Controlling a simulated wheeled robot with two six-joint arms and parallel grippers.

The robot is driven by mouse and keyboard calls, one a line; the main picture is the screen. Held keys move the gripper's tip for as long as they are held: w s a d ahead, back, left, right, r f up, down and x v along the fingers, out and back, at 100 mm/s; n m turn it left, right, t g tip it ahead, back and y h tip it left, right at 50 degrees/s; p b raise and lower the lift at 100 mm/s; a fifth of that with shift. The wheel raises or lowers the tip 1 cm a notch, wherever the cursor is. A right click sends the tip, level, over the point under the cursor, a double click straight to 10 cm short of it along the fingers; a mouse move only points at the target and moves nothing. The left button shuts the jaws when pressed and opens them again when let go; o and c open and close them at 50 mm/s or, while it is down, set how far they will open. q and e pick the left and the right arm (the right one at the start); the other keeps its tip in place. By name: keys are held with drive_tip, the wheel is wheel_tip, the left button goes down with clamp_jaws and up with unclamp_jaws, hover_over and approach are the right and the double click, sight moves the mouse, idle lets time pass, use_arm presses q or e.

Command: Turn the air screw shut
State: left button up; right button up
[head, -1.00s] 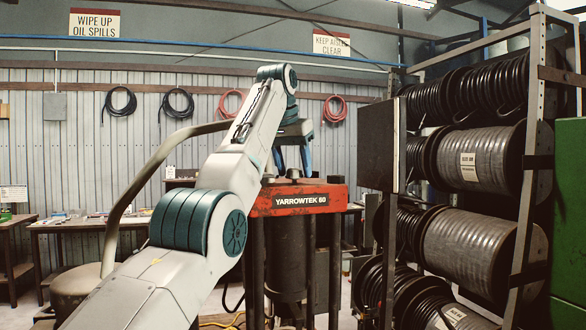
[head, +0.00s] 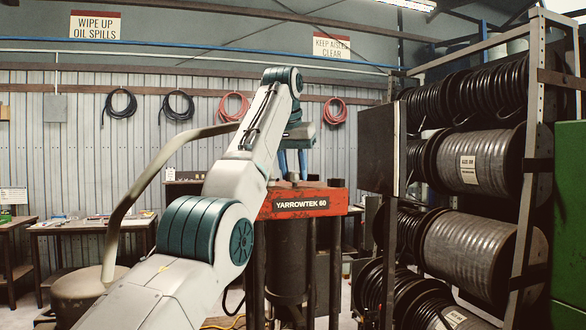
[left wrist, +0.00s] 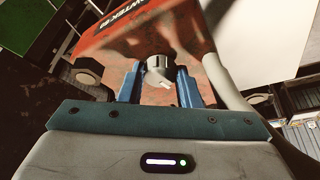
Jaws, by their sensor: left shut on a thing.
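The red press head marked YARROWTEK 60 (head: 300,203) stands in the middle of the head view. My left gripper (head: 293,170) points down at its top from above. In the left wrist view the air screw (left wrist: 158,74), a round grey metal knob with a pale mark, sits on the red top. The blue fingers of my left gripper (left wrist: 159,80) are shut on it, one on each side. In the head view the screw is small and hard to make out between the fingertips. My right gripper is in neither view.
A rack of black hose reels (head: 480,160) stands close on the right, with a dark panel (head: 377,150) at its near side. A thick curved pipe (head: 150,180) rises at left. A dark knob (left wrist: 87,70) stands on the press top.

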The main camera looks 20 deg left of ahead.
use_arm(q)
drive_tip(key=n+y, duration=0.1)
drive_tip(key=n, duration=0.1)
drive_tip(key=n+p, duration=0.1)
drive_tip(key=n, duration=0.1)
drive_tip(key=shift+d+r+n+y, duration=0.2)
drive_tip(key=shift+n+y, duration=0.1)
drive_tip(key=shift+y, duration=0.1)
drive_tip(key=n+g+y+p, duration=0.1)
drive_tip(key=n+p, duration=0.1)
drive_tip(key=n, duration=0.1)
drive_tip(key=shift+w+d+n, duration=0.1)
drive_tip(key=shift+n, duration=0.2)
drive_tip(key=n+p, duration=0.2)
drive_tip(key=n+g+y+p, duration=0.1)
drive_tip(key=n+p, duration=0.1)
drive_tip(key=shift+w+d+r+n+g, duration=0.1)
drive_tip(key=shift+n+g, duration=0.2)
drive_tip(key=shift+n, duration=0.1)
drive_tip(key=shift+f+n+g+y+p, duration=0.2)
drive_tip(key=shift+n+g+y+p, duration=0.15)
drive_tip(key=shift+n+p, duration=0.6)
drive_tip(key=o, duration=1)
drive_tip(key=shift+w+f, duration=0.1)
drive_tip(key=shift+c, duration=0.2)
